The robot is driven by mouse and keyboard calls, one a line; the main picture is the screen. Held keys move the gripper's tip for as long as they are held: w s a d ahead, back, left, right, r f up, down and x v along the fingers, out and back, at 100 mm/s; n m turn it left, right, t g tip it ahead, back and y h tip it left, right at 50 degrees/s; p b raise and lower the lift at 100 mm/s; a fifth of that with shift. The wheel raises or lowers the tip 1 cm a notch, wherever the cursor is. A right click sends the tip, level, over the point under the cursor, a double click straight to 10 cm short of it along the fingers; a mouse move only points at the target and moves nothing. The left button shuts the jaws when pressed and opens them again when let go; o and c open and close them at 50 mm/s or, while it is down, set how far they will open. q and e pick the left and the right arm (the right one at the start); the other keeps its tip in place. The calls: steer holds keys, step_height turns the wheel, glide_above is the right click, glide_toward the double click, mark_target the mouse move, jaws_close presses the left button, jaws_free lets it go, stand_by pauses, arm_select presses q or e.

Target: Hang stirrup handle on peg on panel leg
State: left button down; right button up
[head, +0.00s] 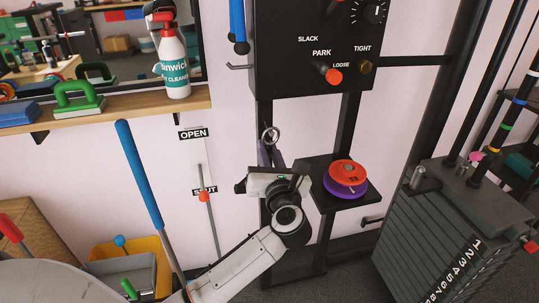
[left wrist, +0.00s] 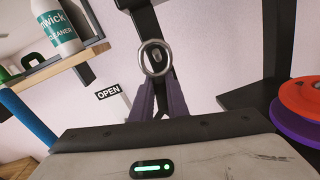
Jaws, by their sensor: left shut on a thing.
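My left gripper (head: 270,150) points up in front of the panel's left leg, its purple fingers shut on the stirrup handle. The handle's metal ring (head: 270,134) stands just above the fingertips. In the left wrist view the ring (left wrist: 156,57) is upright above the purple fingers (left wrist: 160,100). A small grey peg-like end (left wrist: 155,54) shows inside the ring's outline, against the dark leg (left wrist: 146,24). I cannot tell whether the ring is around it or only in front of it. The handle's lower part is mostly hidden between the fingers. My right gripper is not in view.
A small black shelf (head: 312,190) with red and purple discs (head: 346,178) is close to the right of my gripper. The black control panel (head: 320,50) is above. A wall shelf (head: 130,109) with a spray bottle (head: 174,65) is at upper left. A weight stack (head: 430,230) stands right.

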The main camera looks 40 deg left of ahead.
arm_select(q)
steer(key=shift+w+a, duration=0.35)
steer(key=shift+a, duration=0.1)
steer(key=shift+w+a+f+b, duration=0.45)
steer(key=shift+a+f+b, duration=0.05)
steer(key=shift+f+b, duration=0.1)
steer(key=c, duration=1.6)
jaws_free()
steer(key=shift+c, duration=0.2)
